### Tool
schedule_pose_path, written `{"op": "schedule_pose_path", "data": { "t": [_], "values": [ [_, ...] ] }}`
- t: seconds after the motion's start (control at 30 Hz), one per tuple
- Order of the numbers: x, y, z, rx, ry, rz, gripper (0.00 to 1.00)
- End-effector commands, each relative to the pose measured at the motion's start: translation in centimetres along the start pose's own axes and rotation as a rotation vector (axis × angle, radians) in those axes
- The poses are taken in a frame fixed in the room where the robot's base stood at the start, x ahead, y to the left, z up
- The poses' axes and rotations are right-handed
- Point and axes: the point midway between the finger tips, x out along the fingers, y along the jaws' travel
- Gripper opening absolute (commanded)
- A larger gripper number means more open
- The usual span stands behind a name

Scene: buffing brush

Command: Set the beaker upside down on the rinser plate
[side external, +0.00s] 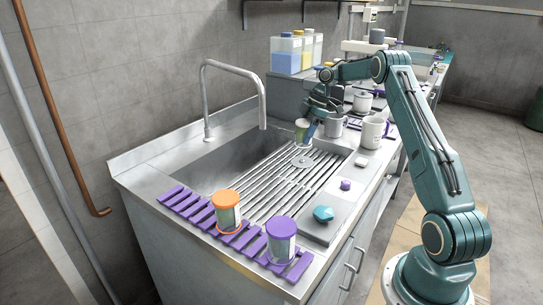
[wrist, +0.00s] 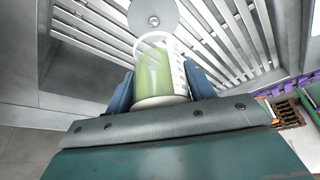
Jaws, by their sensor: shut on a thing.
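The beaker (wrist: 156,68) is clear with a greenish tint and dark measuring marks. My gripper (wrist: 162,80) is shut on it, with one blue finger on each side. In the side view the beaker (side external: 301,131) hangs from my gripper (side external: 311,126), slightly tilted, over the far part of the drain rack. The rinser plate (side external: 302,161) is a round grey disc with a central hub, on the slats just nearer than the beaker. In the wrist view the plate (wrist: 153,14) shows beyond the beaker, partly hidden by it.
A slatted metal rack (side external: 265,185) spans the sink. A tall faucet (side external: 235,95) stands at its left. Orange-lidded (side external: 228,210) and purple-lidded (side external: 281,238) jars stand on purple slats in front. White mugs (side external: 373,132) stand right of my gripper. The rack around the plate is clear.

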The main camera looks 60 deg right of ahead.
Motion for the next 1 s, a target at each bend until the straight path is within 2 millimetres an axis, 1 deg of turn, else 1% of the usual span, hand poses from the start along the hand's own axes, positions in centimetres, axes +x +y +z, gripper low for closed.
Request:
{"op": "schedule_pose_path", "data": {
  "t": [0.17, 0.37, 0.8, 1.0],
  "values": [
    [0.3, 0.0, 0.1, 0.001, 0.001, 0.000, 0.30],
    [1.1, -0.1, 0.4, 0.001, 0.001, -0.002, 0.30],
    [4.3, -0.1, 1.7, 0.002, 0.000, -0.002, 0.30],
    [5.2, 0.0, 2.1, 0.001, 0.000, 0.000, 0.30]
  ]
}}
